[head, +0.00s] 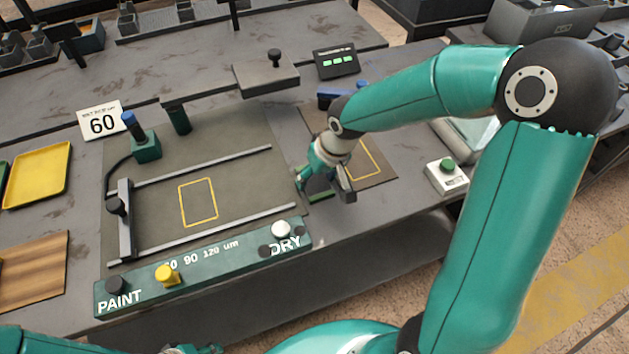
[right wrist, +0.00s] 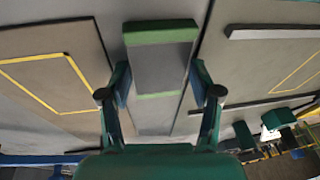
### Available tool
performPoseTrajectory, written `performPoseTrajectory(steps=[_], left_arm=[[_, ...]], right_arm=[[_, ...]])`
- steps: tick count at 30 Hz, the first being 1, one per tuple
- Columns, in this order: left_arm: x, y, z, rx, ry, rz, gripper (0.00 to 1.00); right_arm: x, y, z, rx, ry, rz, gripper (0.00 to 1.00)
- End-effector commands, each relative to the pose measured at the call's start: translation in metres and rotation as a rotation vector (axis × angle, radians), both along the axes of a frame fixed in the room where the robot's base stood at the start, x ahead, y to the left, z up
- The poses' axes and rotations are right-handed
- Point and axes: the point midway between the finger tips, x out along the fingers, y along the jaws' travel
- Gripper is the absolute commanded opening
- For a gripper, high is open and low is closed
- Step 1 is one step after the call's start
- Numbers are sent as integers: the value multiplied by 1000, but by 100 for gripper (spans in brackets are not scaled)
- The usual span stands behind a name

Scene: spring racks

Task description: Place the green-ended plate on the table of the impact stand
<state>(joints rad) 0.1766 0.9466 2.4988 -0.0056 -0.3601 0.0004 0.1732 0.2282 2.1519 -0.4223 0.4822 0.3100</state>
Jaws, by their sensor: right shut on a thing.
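My right gripper (head: 325,187) is shut on the green-ended plate, between the two yellow-outlined work areas. In the right wrist view the plate (right wrist: 160,68) is grey with a green band at each end, between the two fingers (right wrist: 160,95). In the head view it is mostly hidden, with only a bit of green (head: 317,184) showing. I cannot tell how far it is above the table. A brown mat with a yellow rectangle (head: 381,174) lies just right of the gripper, partly covered by my arm. Only a sliver of my left arm shows at the bottom left, its gripper unclear.
The railed bed (head: 240,180) lies left of the gripper, with a green PAINT/DRY panel (head: 215,257) in front. A white box with a green button (head: 446,176) stands right of the mat. A display (head: 337,61) and a block with a black knob (head: 266,76) stand behind.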

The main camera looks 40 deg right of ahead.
Motion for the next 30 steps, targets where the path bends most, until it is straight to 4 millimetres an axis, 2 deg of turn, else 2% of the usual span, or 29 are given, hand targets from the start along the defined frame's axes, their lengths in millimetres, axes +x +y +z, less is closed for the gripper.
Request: performPoseTrajectory(steps=[1, 4, 5, 19, 26, 30], left_arm=[[0, 0, -1, 0, 0, 0, 40], [0, 0, -1, 0, 0, 0, 40], [0, 0, -1, 0, 0, 0, 40], [0, 0, 0, 0, 0, 0, 40], [0, 0, 1, 0, 0, 0, 40], [0, 0, 3, 0, 0, 0, 40]], right_arm=[[-1, 1, -3, 0, 7, 4, 19], [-2, 1, -4, -1, 8, 5, 2], [-2, 1, -4, -1, 8, 5, 0], [-1, 0, 4, -2, 5, 4, 0], [0, 0, 31, -1, -2, 3, 0], [1, -1, 61, -2, -7, 1, 0]])
